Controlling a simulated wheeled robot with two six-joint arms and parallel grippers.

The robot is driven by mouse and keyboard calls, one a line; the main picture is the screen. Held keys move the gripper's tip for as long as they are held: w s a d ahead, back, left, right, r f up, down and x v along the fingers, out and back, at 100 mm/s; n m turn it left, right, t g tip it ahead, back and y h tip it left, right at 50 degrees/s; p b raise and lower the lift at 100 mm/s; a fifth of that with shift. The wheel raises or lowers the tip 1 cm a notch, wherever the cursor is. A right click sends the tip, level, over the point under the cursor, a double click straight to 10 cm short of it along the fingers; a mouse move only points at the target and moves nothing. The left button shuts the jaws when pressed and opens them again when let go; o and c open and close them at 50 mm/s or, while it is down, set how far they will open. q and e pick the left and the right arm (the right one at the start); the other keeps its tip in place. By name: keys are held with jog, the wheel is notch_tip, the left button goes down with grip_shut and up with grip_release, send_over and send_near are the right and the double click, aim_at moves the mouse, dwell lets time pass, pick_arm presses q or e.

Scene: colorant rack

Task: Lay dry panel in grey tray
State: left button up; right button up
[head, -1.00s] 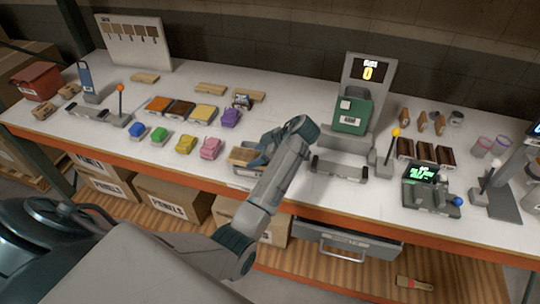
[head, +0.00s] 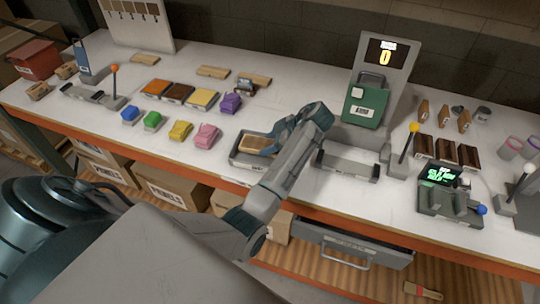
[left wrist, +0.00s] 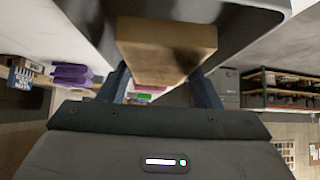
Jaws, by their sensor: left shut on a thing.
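A light-brown wooden panel (head: 257,145) is in my left gripper (head: 278,138). The panel is over the grey tray (head: 236,158), near the front edge of the bench in the head view. In the left wrist view the panel (left wrist: 168,48) sits between the two fingers, with a dark patch at its lower right corner, and the grey tray (left wrist: 240,22) surrounds its far end. Whether the panel touches the tray floor cannot be told. The arm hides the tray's right part. My right gripper is not in view.
A grey holder (head: 347,168) and a green machine (head: 365,103) stand to the right.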

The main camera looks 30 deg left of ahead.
pick_arm(q)
notch_tip(320, 180, down, 3)
jog(key=shift+s+b, duration=0.15)
jog(key=shift+b, duration=0.85)
jog(key=shift+f, duration=0.25)
jog(key=o, duration=1.1)
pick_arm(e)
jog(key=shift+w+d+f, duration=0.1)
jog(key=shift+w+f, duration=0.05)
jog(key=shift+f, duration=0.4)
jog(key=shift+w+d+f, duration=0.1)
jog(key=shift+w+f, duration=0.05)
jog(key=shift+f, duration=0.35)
pick_arm(q)
jog(key=shift+r, duration=0.1)
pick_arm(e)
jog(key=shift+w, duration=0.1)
